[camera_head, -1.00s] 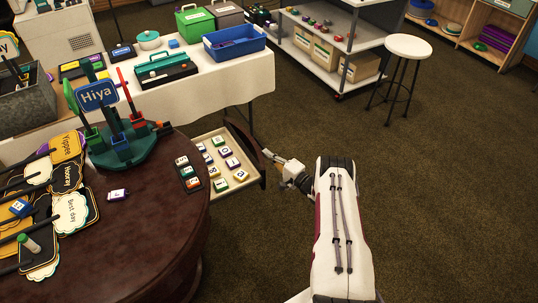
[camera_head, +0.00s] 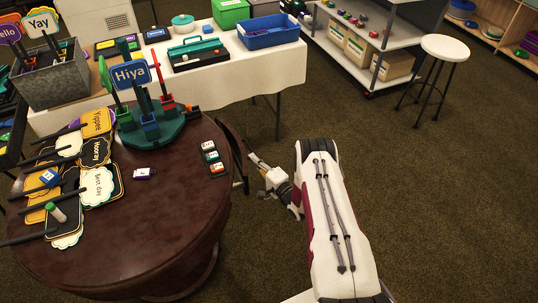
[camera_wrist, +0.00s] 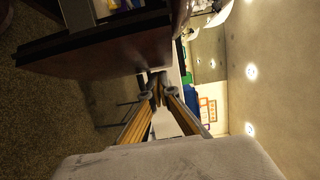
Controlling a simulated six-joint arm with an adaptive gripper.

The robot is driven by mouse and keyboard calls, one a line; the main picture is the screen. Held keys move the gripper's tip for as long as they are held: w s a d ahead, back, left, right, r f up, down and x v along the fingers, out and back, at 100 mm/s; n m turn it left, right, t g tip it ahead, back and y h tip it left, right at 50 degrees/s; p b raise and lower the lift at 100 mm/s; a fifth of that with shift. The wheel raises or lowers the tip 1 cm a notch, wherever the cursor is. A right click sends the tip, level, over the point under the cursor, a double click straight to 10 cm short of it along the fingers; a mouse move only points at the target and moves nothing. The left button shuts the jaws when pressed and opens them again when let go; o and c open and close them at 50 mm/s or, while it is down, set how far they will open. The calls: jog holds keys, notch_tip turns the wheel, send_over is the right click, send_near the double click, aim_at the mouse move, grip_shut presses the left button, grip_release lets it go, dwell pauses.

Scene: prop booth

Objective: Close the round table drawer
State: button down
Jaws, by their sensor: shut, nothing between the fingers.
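The round table (camera_head: 120,245) is dark polished wood and stands at the left in the head view. Its drawer (camera_head: 240,165) shows only as a thin curved dark front at the table's right edge. The drawer's inside is hidden from the head view, and I cannot tell if a small gap is left. My gripper (camera_head: 252,158) is shut and empty, just right of the drawer front. In the wrist view my gripper's fingertips (camera_wrist: 155,86) meet beside a dark curved wooden panel; whether they touch it is unclear.
A white-clothed table (camera_head: 215,78) stands behind. A white stool (camera_head: 449,48) is at the back right. The carpet right of my arm is clear.

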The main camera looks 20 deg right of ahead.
jog(key=a, duration=0.7)
jog(key=shift+a, duration=0.6)
jog(key=shift+d, duration=0.1)
jog(key=shift+d, duration=0.8)
jog(key=d, duration=0.3)
send_near(244, 161)
jog(key=shift+s+d, duration=0.25)
jog(key=shift+s, duration=0.2)
